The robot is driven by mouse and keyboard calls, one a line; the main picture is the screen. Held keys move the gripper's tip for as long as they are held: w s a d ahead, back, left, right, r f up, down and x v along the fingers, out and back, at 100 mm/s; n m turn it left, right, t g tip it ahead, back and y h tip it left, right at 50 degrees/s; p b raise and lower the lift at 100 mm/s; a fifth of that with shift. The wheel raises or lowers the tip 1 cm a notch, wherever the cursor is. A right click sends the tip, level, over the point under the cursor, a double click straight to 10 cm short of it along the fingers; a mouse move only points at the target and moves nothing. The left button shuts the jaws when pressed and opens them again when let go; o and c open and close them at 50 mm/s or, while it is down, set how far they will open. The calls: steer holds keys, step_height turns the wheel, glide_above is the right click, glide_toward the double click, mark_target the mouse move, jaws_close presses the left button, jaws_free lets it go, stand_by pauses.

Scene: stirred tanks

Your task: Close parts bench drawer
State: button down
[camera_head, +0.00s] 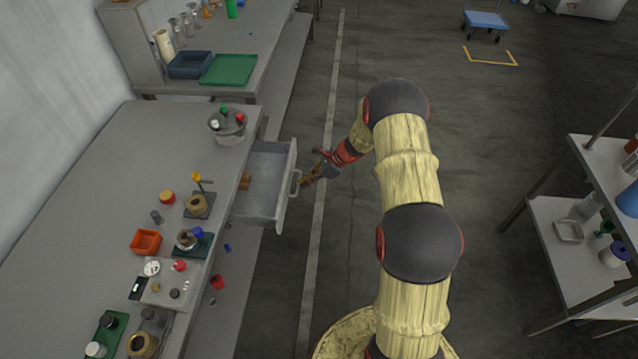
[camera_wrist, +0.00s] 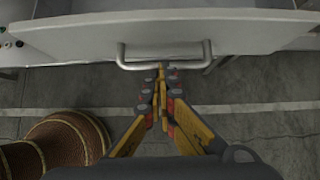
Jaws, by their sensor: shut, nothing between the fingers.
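The parts bench drawer (camera_head: 265,186) stands pulled out from the grey bench's right side in the head view. A small brown item lies inside it near the bench. Its front panel (camera_wrist: 240,35) and handle (camera_wrist: 163,64) show in the wrist view. My gripper (camera_head: 306,184) is beside the handle (camera_head: 296,183) on the outer side of the drawer. In the wrist view my gripper (camera_wrist: 161,72) is shut with its fingertips at the middle of the handle bar. I cannot tell whether they touch it.
The parts bench (camera_head: 100,190) holds an orange bin (camera_head: 145,242), a grey pot (camera_head: 227,126) and several small parts. A second bench with a green tray (camera_head: 229,69) stands behind. A shelf rack (camera_head: 575,230) is at the right.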

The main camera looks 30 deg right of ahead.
glide_toward(265, 187)
steer(key=w+a+f, duration=0.1)
steer(key=a, duration=0.1)
steer(key=w+a+f, duration=0.2)
steer(key=a, duration=0.1)
steer(key=shift+w+a+p, duration=0.25)
steer(key=shift+a+p, duration=0.05)
steer(key=shift+p, duration=0.05)
steer(key=shift+d, duration=0.1)
steer(key=shift+s+d+r, duration=0.1)
steer(key=shift+s+d, duration=0.1)
steer(key=shift+d, duration=0.05)
steer(key=shift+s+d+r+p, duration=0.2)
steer(key=shift+s+d, duration=0.15)
steer(key=shift+d, duration=0.2)
steer(key=shift+s+d+r+p, duration=0.15)
steer(key=shift+s+d, duration=0.2)
steer(key=shift+d, duration=0.2)
steer(key=p+v, duration=0.2)
steer(key=v, duration=0.8)
steer(key=shift+s+d, duration=0.15)
steer(key=shift+s, duration=0.1)
